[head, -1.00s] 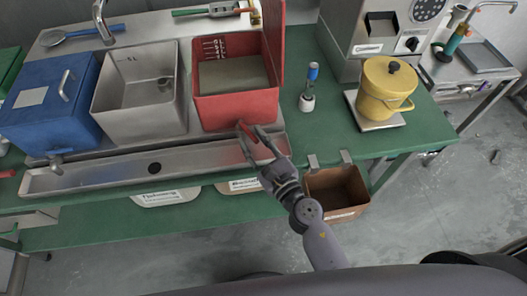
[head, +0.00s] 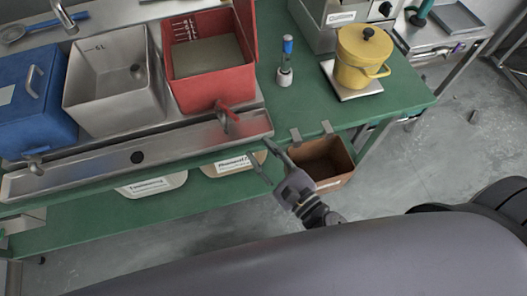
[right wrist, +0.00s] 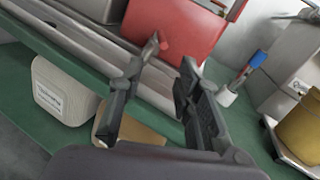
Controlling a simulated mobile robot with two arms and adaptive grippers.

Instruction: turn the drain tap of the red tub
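The tub (right wrist: 178,25) and tap (right wrist: 152,48) also show in the right wrist view. My right gripper (head: 262,155) is open and empty, in front of and to the right of the tap, clear of it. In the right wrist view, the tap appears beyond the gap between the fingers (right wrist: 160,78). My left gripper is not in view.
A steel tub (head: 118,85) and a blue tub (head: 35,105) stand left of the red one. A blue-topped bottle (head: 286,60) and yellow pot (head: 358,58) stand to the right. A brown bin (head: 325,165) hangs at the bench's front, close to my right gripper.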

